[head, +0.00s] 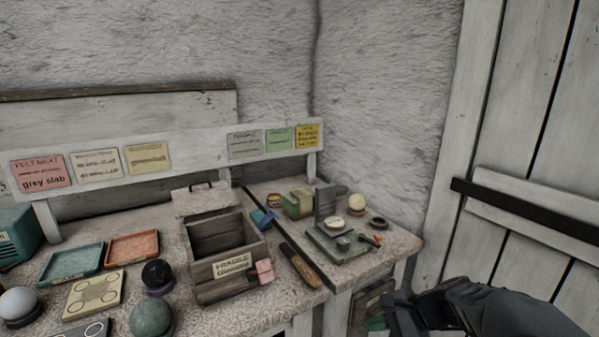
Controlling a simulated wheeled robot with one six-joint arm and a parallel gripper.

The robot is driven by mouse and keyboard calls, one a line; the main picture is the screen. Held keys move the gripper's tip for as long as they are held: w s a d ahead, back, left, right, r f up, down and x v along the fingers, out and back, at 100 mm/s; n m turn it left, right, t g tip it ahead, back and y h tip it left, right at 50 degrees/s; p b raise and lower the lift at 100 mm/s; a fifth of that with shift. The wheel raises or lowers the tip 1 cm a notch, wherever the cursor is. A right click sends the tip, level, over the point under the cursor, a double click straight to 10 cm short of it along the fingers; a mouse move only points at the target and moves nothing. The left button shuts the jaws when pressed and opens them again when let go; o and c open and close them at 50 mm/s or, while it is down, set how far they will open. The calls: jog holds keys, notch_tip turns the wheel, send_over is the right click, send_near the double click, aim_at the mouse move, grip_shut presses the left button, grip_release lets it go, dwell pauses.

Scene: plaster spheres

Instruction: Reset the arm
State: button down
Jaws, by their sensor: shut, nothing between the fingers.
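My gripper (402,312) is at the lower right, in front of the bench's right end and partly cut off by the picture's bottom edge. It is shut and empty, apart from everything on the bench. My dark arm runs from it toward the lower right corner. Plaster spheres stand on the bench: a pale grey one (19,303) at far left, a grey-green one (151,315) at the front, a black one (156,273) behind it and a cream one (356,202) at the back right.
A wooden crate (205,273) labelled fragile stands mid-bench. Teal (72,264) and red (132,246) trays lie left. A green device (340,243) with an orange-tipped lever stands right. A plank door (535,130) is behind my arm. Open space lies between bench and door.

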jog(key=s+r+n+h+p, duration=0.4)
jog(key=r+n+p, duration=0.2)
jog(key=r+n, duration=0.1)
jog(key=s+r+n+h+p, duration=0.5)
jog(key=r+n+p, duration=0.1)
jog(key=r, duration=0.4)
jog(key=shift+a+r+n+p, duration=0.3)
jog(key=shift+a+n+p, duration=0.05)
jog(key=shift+n, duration=0.45)
